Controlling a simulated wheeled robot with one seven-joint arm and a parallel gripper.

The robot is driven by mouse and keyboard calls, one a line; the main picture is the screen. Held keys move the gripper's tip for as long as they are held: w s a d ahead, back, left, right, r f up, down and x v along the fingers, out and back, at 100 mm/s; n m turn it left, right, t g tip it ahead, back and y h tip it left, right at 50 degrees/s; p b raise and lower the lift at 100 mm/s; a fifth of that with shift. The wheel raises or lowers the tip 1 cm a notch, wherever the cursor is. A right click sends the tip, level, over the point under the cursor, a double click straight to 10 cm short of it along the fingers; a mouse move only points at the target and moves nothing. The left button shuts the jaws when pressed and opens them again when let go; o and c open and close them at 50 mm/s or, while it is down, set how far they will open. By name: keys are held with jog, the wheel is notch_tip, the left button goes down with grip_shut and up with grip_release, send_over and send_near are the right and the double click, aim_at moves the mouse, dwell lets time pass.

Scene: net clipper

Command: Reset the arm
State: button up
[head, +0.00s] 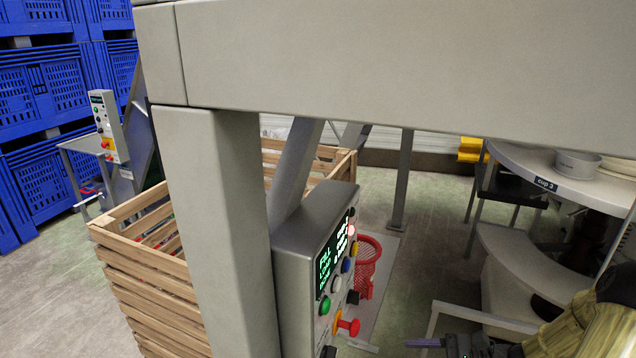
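My gripper (428,343) shows at the bottom edge, right of centre, with a thin purple-grey finger pointing left. The dark wrist behind it joins my arm at the lower right corner, which is partly cut off by the frame. Only one finger edge is clear, so I cannot tell whether the gripper is open or shut. Nothing is visible in it. It is to the right of the grey control box (300,262), apart from it in the picture.
A large grey frame (400,70) crosses the top and left foreground. The control box has a lit screen, coloured buttons and a red knob (349,326). A wooden crate (150,290), red basket (368,262), blue crates (40,90) and curved white table (560,185) stand around. Floor shows between.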

jog(key=s+a+n+g+h, duration=0.6)
jog(key=s+n+h, duration=0.1)
jog(key=n+h, duration=0.3)
notch_tip(320, 180, up, 6)
jog(key=a+n+t+h, duration=0.2)
jog(key=n+t+h, duration=0.2)
jog(key=n, duration=0.3)
jog(key=shift+w+a+n+t+h, duration=0.15)
jog(key=shift+w+n+t+h, duration=0.15)
jog(key=shift+w+h, duration=0.25)
